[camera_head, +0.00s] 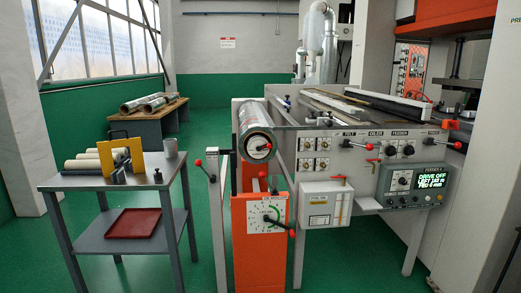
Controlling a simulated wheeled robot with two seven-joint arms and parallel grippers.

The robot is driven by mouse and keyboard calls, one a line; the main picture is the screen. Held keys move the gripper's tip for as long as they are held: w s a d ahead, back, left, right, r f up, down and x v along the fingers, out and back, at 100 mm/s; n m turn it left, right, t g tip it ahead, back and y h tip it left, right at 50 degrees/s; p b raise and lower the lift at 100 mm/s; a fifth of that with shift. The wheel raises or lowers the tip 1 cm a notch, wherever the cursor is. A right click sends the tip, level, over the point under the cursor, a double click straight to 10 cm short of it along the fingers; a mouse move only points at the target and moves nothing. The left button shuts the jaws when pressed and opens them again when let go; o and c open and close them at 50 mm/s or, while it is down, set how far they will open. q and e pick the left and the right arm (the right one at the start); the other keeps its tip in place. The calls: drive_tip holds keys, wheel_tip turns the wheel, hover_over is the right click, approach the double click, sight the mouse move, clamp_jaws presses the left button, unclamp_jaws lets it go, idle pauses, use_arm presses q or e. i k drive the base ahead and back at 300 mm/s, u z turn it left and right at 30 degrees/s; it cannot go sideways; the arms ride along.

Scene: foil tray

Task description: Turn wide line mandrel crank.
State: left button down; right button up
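A machine line stands in the middle and right of the head view. A shiny foil roll (256,122) lies on its mandrel at the front left of the line. A crank with a red knob (267,147) shows at the roll's near end. Below it, an orange stand (244,215) carries a white dial plate (265,218) and a black crank handle with a red knob (291,233). A lever with a red knob (198,163) sticks out left of the stand. I cannot tell which crank is labelled for the wide line. Neither of my grippers is in view.
A grey cart (110,182) on the left bears rolls and a yellow bracket (122,157), with a red tray (133,223) on its lower shelf. A control box (410,185) shows "DRIVE OFF".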

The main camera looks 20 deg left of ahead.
sight(269, 145)
drive_tip(key=u, duration=0.85)
drive_tip(key=i, duration=0.8)
drive_tip(key=u, duration=0.65)
